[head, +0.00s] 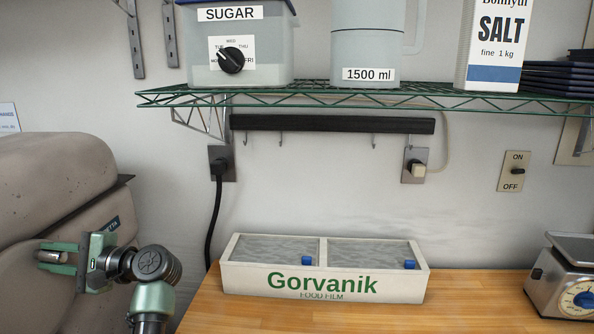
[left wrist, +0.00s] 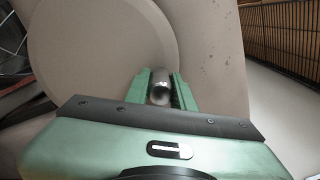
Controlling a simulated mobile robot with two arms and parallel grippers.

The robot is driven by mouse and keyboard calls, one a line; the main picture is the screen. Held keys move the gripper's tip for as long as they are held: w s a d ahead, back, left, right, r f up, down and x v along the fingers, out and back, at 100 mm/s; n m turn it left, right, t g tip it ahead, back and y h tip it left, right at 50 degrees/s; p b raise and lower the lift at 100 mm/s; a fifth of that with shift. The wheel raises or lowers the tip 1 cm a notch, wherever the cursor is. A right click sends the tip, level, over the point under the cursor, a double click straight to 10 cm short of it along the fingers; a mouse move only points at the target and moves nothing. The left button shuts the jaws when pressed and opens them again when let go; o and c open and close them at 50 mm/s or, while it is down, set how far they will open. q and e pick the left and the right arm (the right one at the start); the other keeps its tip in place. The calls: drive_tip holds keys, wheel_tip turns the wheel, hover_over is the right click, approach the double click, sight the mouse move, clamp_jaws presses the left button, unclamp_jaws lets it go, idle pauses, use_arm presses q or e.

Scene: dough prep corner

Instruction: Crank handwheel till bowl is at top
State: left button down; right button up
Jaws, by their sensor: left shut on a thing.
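My left gripper (head: 52,257) is in front of the beige mixer (head: 50,180) at the left edge of the head view. Its green fingers are closed around a short metal handle (left wrist: 160,86), one finger on each side, as the left wrist view shows. A large round beige disc (left wrist: 105,45) lies beyond the fingers in that view; I cannot tell for sure whether it is part of the handwheel. The bowl does not show in either view, so its height cannot be seen. My right gripper is not in view.
A wooden counter (head: 480,300) holds a Gorvanik food film box (head: 240,282) and a scale (head: 562,285) at the right. A green wire shelf (head: 440,99) with containers hangs above. A black cable (head: 214,215) runs down the wall near my left arm.

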use_arm(q)
drive_tip(key=shift+w+d+f, duration=0.1)
drive_tip(key=shift+w+f, duration=0.15)
drive_tip(key=shift+f, duration=0.1)
drive_tip(key=shift+r, duration=0.1)
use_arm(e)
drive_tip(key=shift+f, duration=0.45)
